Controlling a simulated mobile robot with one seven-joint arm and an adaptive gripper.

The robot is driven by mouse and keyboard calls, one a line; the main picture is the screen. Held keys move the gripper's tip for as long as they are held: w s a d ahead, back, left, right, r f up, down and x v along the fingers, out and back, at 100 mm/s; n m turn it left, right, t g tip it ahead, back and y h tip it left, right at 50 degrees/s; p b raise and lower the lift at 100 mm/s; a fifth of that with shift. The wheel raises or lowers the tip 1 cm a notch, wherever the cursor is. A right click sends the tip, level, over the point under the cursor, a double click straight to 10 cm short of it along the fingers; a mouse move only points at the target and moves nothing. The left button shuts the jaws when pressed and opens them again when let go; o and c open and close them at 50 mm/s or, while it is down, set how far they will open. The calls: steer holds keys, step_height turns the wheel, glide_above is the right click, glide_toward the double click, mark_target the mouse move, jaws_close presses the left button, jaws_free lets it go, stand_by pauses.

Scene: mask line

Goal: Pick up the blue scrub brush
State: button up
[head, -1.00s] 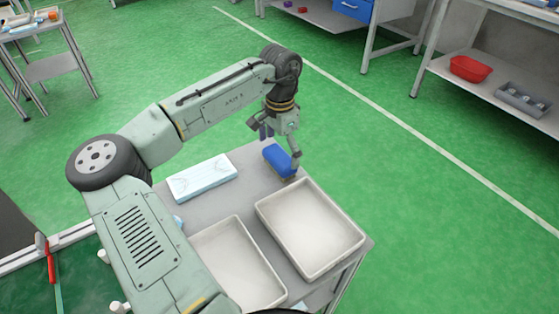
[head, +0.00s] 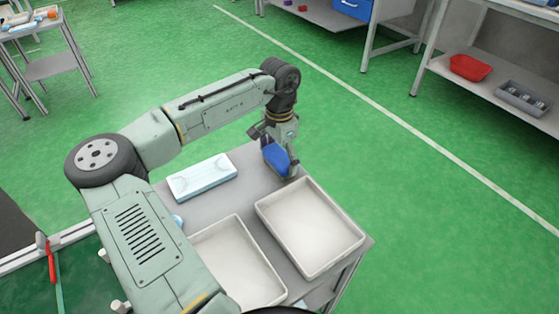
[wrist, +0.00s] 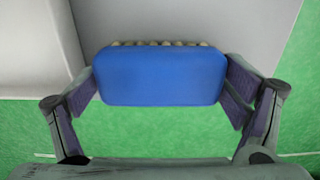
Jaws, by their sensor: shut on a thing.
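My gripper (head: 279,154) is over the brush. In the wrist view the two fingers of my gripper (wrist: 161,80) press against its left and right ends, so it is shut on the brush. Whether the bristles touch the table is hard to tell.
Two white trays, one at the right (head: 268,220) and one partly behind my arm (head: 213,246), stand on the grey table (head: 205,203). A pale blue and white box (head: 202,177) lies left of the brush. Green floor is open beyond the table.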

mark_target(280, 156)
steer(key=shift+r, duration=0.1)
steer(key=shift+c, duration=0.2)
step_height(280, 156, up, 3)
steer(key=shift+s+r+b, duration=0.15)
steer(key=shift+b, duration=0.15)
steer(key=s, duration=0.5)
steer(key=s+r+b, duration=0.1)
steer(key=s, duration=0.4)
steer(key=s+d, duration=0.1)
steer(key=s, duration=0.4)
steer(key=shift+s+d+r+b, duration=0.1)
steer(key=shift+s+r+b, duration=0.15)
steer(key=shift+s+b, duration=0.1)
